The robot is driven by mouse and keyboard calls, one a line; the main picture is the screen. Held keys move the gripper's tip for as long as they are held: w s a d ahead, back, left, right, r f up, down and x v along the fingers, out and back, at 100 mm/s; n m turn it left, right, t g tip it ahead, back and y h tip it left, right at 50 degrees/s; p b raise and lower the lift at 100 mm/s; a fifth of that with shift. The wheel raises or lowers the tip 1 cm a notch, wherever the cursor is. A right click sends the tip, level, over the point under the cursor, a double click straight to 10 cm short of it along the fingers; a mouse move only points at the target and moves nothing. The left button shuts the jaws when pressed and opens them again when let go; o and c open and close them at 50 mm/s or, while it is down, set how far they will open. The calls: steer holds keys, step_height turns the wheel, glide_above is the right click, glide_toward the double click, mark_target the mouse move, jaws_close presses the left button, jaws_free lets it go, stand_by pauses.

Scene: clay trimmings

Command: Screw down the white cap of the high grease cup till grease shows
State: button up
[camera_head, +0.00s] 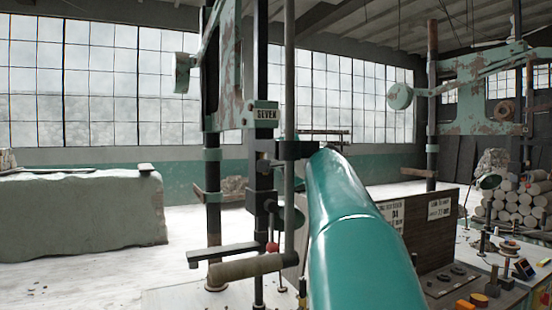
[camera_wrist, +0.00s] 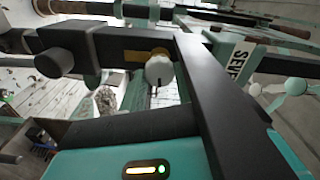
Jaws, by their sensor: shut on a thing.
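In the wrist view the white cap (camera_wrist: 159,69) is a small rounded white piece with a dark mark, beside a brass-coloured part (camera_wrist: 146,55). My gripper (camera_wrist: 165,58) has dark, blocky fingers and is shut at the cap; the exact contact is partly hidden by the fingers. In the head view my teal arm reaches up to the machine column, and my dark gripper (camera_head: 297,150) is beside a vertical rod below the SEVEN plate (camera_head: 265,112). The cap cannot be made out there. I see no grease.
A horizontal roller (camera_head: 247,267) and a lever with a red knob (camera_head: 272,247) are low beside the column. A covered clay block (camera_head: 85,212) stands left. A dark cabinet with notices (camera_head: 440,208) and a cluttered bench (camera_head: 505,275) are right. Pale floor lies open at left.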

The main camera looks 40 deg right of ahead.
steer(key=m, duration=0.5)
stand_by(0.5)
steer(key=o, duration=1)
steer(key=v, duration=0.7)
steer(key=shift+s+a, duration=0.1)
steer(key=shift+s, duration=0.15)
steer(key=shift+s, duration=0.1)
